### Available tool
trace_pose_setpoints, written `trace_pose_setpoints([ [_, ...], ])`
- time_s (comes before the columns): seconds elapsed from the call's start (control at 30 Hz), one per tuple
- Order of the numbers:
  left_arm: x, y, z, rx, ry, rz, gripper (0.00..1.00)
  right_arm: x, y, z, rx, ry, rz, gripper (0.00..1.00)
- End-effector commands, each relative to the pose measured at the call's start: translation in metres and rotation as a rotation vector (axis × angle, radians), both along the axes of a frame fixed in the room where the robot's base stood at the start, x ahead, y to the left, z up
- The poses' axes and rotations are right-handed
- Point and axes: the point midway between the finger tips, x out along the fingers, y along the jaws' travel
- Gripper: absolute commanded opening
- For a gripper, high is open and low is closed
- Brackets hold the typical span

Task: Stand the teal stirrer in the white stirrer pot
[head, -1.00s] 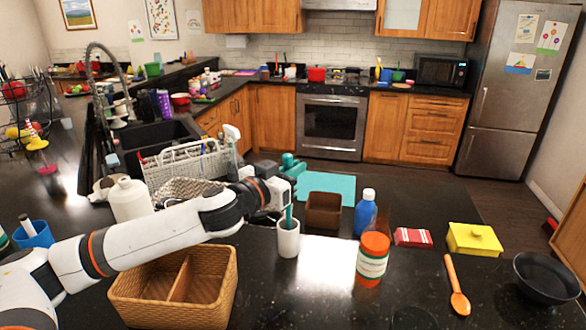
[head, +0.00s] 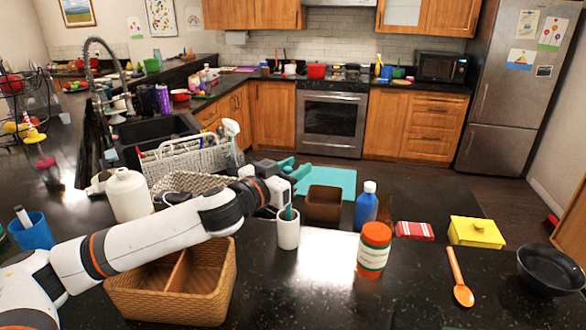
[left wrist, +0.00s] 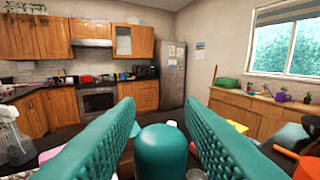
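The white stirrer pot (head: 288,232) stands upright on the dark counter. The teal stirrer (head: 289,213) has its lower part inside the pot's mouth; my gripper hides its middle. In the left wrist view, its rounded top (left wrist: 163,152) stands between the fingers. My left gripper (head: 298,170) is just above the pot, with its teal fingers pointing away level. In the left wrist view the fingers (left wrist: 160,112) are spread, with a gap on each side of the stirrer.
A brown box (head: 323,205), a blue bottle (head: 366,208) and an orange-capped bottle (head: 374,252) stand right of the pot. A wicker basket (head: 222,290) is at front left, below my left arm. A white dish rack (head: 185,160) is behind.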

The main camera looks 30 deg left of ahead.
Motion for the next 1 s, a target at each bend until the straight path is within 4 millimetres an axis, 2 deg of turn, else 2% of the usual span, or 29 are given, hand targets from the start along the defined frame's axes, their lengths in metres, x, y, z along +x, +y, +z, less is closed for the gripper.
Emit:
trace_pose_setpoints([
  [0.23,-0.010,0.004,-0.004,0.001,0.002,0.002,0.35,0.000,0.000,-0.007,0.000,0.000,0.000,0.36],
  [0.5,-0.064,0.014,-0.009,0.010,0.003,-0.001,0.35,0.000,0.000,-0.041,-0.001,-0.001,-0.001,0.36],
  [0.67,-0.089,0.020,-0.008,0.012,0.002,0.000,0.35,0.000,0.000,-0.061,-0.001,-0.001,-0.001,0.36],
  [0.8,-0.100,0.025,-0.005,0.008,-0.005,0.003,0.35,0.000,-0.001,-0.078,-0.001,-0.001,-0.001,0.36],
  [1.0,-0.112,0.027,-0.003,0.004,-0.003,0.001,0.35,0.001,-0.001,-0.094,-0.002,-0.001,-0.001,0.36],
])
